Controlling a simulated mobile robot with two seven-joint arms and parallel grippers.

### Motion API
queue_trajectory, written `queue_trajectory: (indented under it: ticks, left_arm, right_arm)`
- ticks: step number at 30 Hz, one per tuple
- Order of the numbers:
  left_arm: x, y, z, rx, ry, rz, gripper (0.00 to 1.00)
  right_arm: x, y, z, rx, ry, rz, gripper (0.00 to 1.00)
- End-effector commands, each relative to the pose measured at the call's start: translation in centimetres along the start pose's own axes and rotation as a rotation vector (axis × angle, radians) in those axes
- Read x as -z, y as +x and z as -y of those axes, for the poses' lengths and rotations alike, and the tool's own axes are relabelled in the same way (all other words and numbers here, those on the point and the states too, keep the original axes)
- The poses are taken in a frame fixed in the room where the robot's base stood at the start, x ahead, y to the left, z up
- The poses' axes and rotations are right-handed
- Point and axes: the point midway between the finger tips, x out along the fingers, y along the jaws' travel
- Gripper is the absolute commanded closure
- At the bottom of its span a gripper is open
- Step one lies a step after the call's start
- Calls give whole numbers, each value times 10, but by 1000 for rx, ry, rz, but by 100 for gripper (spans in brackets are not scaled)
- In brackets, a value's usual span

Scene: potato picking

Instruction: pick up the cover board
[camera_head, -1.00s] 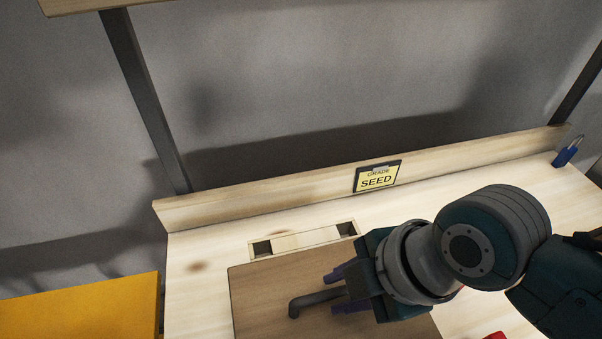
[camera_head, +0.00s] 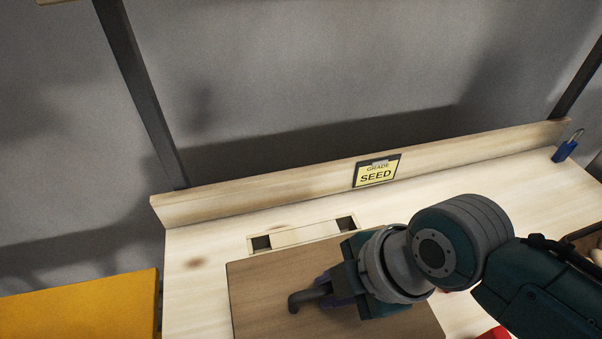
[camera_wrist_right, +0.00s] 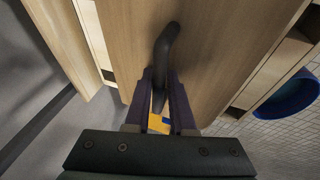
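The cover board (camera_head: 262,306) is a flat brown wooden panel with a dark bent handle (camera_head: 296,303) on top. It lies over the front of the pale workbench, its lower edge cut off in the head view. My right gripper (camera_head: 325,287) is at the handle, with its purple fingers on either side of it and closed in on it. The right wrist view shows the handle (camera_wrist_right: 166,45) running between the two fingertips (camera_wrist_right: 161,82), against the board's face (camera_wrist_right: 205,50). My left gripper is in neither view.
A pale slotted wooden piece (camera_head: 303,235) shows just behind the board. A SEED grade sign (camera_head: 377,172) is on the bench's back ledge (camera_head: 260,193). A blue padlock (camera_head: 566,148) is at the right end. A yellow surface (camera_head: 80,307) stands left. A blue round container (camera_wrist_right: 288,95) shows in the wrist view.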

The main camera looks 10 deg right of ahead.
Motion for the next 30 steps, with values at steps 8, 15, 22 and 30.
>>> queue_trajectory:
  ticks: [8,15,22,30]
  left_arm:
    - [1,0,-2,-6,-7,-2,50]
    - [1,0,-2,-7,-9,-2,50]
    - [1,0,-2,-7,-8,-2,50]
    - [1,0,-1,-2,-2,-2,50]
  right_arm:
    - [0,0,0,1,0,-1,100]
    - [0,0,1,2,1,-1,100]
    - [0,0,1,2,1,-1,100]
    - [0,0,1,2,2,-1,100]
